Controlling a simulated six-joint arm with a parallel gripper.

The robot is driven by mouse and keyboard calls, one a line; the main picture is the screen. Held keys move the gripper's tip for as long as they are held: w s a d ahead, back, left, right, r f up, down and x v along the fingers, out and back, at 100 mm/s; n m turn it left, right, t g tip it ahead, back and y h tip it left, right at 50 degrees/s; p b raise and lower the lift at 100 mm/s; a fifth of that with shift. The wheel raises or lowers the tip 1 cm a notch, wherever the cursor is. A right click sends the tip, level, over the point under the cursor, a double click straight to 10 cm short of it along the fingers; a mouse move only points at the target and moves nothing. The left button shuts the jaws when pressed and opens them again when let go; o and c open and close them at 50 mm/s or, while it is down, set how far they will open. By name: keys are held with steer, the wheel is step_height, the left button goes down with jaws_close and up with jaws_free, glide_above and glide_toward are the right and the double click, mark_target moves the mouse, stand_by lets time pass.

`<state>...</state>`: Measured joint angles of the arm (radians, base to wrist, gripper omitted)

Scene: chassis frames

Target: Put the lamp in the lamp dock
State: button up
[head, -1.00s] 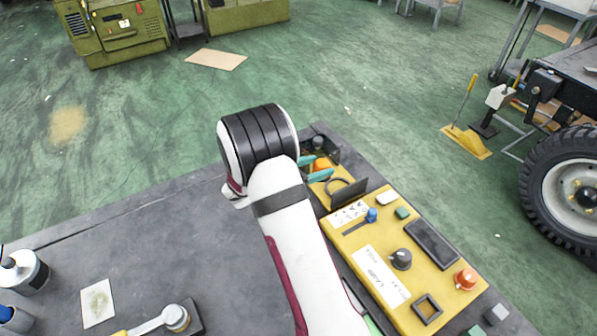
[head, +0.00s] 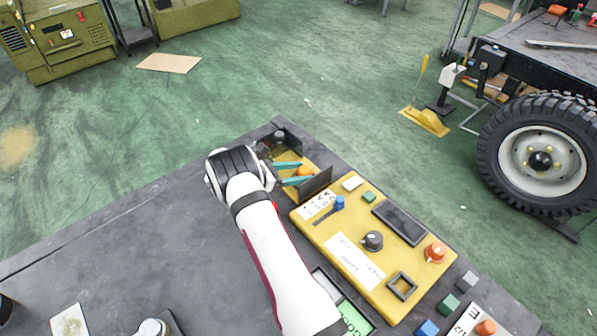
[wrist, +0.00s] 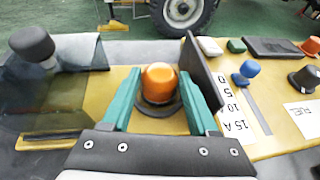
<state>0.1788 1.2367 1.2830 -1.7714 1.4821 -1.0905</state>
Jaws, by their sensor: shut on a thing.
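The lamp, with an orange dome, shows in the head view (head: 305,171) and in the wrist view (wrist: 159,82). My gripper (head: 293,174) is shut on it, with teal fingers on either side; it also fills the wrist view (wrist: 160,88). The lamp is upright over the far end of the yellow panel (head: 345,217). A dark ring (wrist: 158,109), which looks like the lamp dock, lies around or just under the lamp's base. I cannot tell whether the lamp is seated in it or just above. In the head view the fingers hide the ring.
A dark upright plate (head: 316,184) stands close beside the right finger; it also shows in the wrist view (wrist: 203,72). A blue slider knob (head: 339,202), a black knob (head: 373,240) and an orange knob (head: 436,251) rise from the panel. A dark-capped post (wrist: 32,45) stands left.

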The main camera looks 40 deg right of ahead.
steer(key=shift+f, duration=0.15)
steer(key=o, duration=1.1)
